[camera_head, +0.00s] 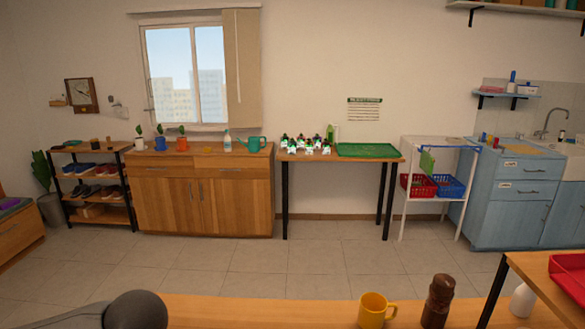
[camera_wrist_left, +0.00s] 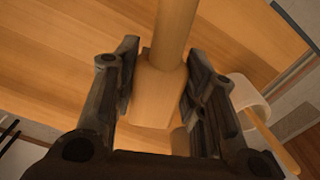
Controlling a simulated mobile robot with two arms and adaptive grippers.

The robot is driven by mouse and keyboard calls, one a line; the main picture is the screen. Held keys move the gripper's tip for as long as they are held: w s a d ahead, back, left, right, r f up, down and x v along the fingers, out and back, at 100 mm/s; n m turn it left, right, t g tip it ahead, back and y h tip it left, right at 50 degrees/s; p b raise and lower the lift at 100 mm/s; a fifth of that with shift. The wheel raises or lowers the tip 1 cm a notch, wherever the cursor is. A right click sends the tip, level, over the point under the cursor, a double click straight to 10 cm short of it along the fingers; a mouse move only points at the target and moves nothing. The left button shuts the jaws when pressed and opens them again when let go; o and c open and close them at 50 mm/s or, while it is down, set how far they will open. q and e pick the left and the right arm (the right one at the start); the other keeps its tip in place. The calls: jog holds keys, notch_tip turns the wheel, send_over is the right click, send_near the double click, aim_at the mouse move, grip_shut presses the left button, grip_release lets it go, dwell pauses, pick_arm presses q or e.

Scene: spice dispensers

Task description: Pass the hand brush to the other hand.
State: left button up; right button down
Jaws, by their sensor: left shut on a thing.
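In the left wrist view, my left gripper (camera_wrist_left: 163,60) is shut on the hand brush (camera_wrist_left: 158,92). The part of it that shows is pale wood: a wide block between the two dark fingers and a narrower round shaft running up out of the picture. Its bristles cannot be made out. The brush and my left gripper do not show in the head view; only a grey rounded part of my arm comes in at the bottom left. My right gripper is in neither view.
A wooden table (camera_head: 270,312) at the front holds a yellow mug (camera_head: 372,310) and a dark brown mill (camera_head: 437,302). A red tray (camera_head: 570,274) and a white bottle (camera_head: 522,300) are at the right. Tiled floor (camera_head: 250,265) lies clear beyond.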

pick_arm(q)
jog(key=m, duration=0.3)
jog(key=shift+a+r, duration=0.15)
jog(key=shift+r, duration=0.15)
